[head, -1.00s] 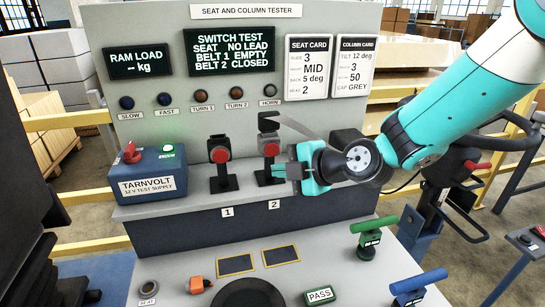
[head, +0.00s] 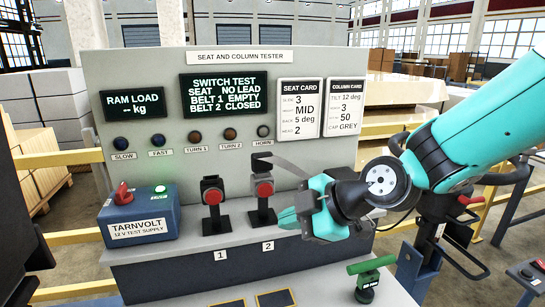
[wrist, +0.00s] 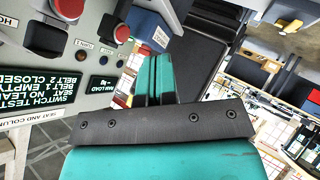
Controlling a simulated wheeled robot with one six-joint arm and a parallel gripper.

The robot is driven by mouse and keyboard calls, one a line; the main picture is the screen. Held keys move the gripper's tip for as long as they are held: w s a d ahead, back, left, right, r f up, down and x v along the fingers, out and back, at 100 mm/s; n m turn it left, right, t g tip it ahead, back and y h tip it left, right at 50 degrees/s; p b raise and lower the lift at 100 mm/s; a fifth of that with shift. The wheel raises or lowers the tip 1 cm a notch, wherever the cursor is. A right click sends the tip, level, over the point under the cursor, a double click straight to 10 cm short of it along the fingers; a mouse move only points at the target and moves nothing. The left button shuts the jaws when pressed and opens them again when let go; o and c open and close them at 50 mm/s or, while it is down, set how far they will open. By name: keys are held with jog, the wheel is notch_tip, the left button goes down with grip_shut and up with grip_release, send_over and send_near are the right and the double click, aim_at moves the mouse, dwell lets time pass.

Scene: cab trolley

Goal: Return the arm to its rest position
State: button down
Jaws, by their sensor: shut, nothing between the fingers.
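My gripper (head: 286,217) is shut and empty, in front of the tester's ledge and just right of buckle 2. In the wrist view its teal fingers (wrist: 153,82) are together with nothing held. My arm reaches in from the upper right. Buckle 2 (head: 264,190), black with a red button, stands upright on the ledge with a grey tongue and strap at its top. Buckle 1 (head: 212,197) stands to its left with no tongue visible. The display (head: 226,96) reads belt 1 empty, belt 2 closed, seat no lead.
The blue Tarnvolt supply (head: 138,218) with a red knob and lit green lamp sits left on the ledge. A green-handled fitting (head: 367,286) stands below right. A dark column with a red grip (head: 452,210) is close behind my arm. Yellow rails run behind.

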jog(key=s+d+r+m+g+h, duration=0.1)
jog(key=s+d+m+g+h, duration=0.1)
jog(key=s+d+m, duration=0.4)
jog(key=s+d+r+m+g+h, duration=0.1)
jog(key=s+d+m+g+h, duration=0.2)
jog(key=s, duration=1)
jog(key=d+m, duration=0.3)
jog(key=m, duration=0.2)
jog(key=shift+s+r, duration=0.3)
jog(key=shift+s, duration=0.1)
